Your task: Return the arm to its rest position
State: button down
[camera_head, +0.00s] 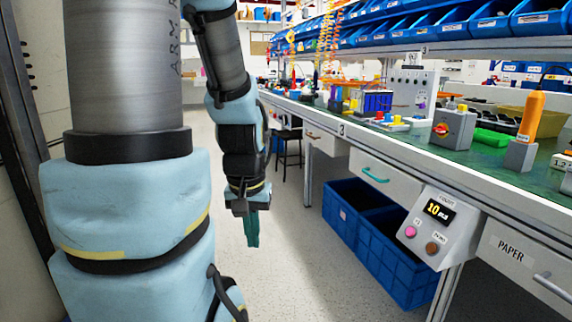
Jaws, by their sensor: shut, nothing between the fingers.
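My gripper (251,228) hangs downward in the middle-left of the head view, over the floor of the aisle. Its teal fingers are shut with nothing between them. My arm hangs down in front of the bench and touches nothing that I can see.
Blue crates (385,262) stand on the floor under the bench. A grey control box with a display (437,225) juts from the bench's front edge. A stool (287,140) stands farther back. The aisle floor (290,285) beside my gripper is clear.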

notch_tip(320, 180, up, 24)
jog(key=p, duration=2.3)
jog(key=shift+r, duration=0.2)
